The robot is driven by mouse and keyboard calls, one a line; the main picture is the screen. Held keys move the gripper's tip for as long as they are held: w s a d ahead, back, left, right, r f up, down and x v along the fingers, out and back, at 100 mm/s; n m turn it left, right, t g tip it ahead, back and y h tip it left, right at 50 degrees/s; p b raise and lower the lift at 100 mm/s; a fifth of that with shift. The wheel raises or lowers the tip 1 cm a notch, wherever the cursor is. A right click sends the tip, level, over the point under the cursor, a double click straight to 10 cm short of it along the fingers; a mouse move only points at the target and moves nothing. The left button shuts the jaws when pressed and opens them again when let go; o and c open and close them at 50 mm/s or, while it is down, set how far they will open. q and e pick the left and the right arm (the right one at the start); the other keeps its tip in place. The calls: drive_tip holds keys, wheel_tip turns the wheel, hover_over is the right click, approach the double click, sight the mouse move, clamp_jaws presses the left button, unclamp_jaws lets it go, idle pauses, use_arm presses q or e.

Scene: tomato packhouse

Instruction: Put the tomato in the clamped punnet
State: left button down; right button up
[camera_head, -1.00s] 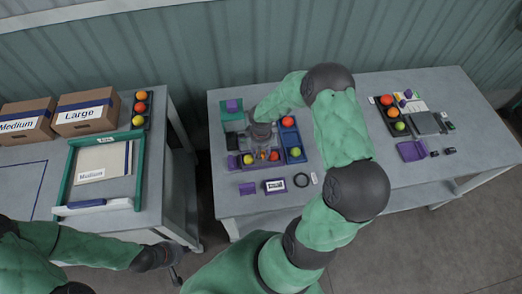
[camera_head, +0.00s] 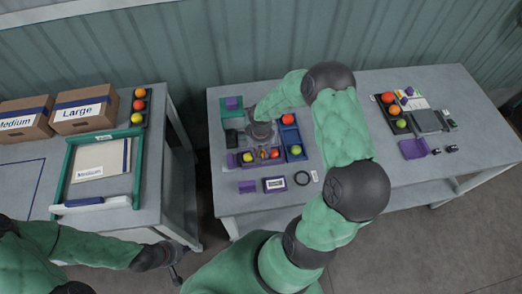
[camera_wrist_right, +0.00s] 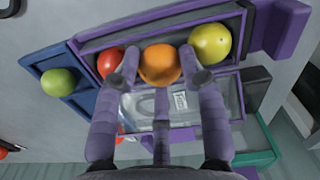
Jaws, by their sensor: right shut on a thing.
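The orange tomato (camera_wrist_right: 160,65) is between the fingertips of my right gripper (camera_wrist_right: 164,75), which is shut on it. A red tomato (camera_wrist_right: 109,61) is close on its left and a yellow tomato (camera_wrist_right: 210,43) on its right, along a purple holder (camera_wrist_right: 150,22). A clear punnet (camera_wrist_right: 150,107) lies behind the fingers and is partly hidden. Whether the orange tomato touches the holder or punnet is unclear. In the head view my right gripper (camera_head: 261,136) is low over the holder. My left gripper (camera_head: 165,258) is beside the left table, away from these things; its fingers are too small to read.
A blue tray (camera_head: 288,135) with a red and a green-yellow tomato stands right of the holder. A dark ring (camera_head: 302,178) and a label box (camera_head: 274,185) lie in front. Boxes and a green-edged tray (camera_head: 67,175) are on the left table.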

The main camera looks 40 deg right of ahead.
drive_tip(key=o, duration=0.9)
drive_tip(key=shift+c, duration=0.2)
drive_tip(key=c, duration=0.3)
drive_tip(key=shift+r, duration=0.15)
drive_tip(key=shift+r+p, duration=1.85)
drive_tip(key=shift+r, duration=1.05)
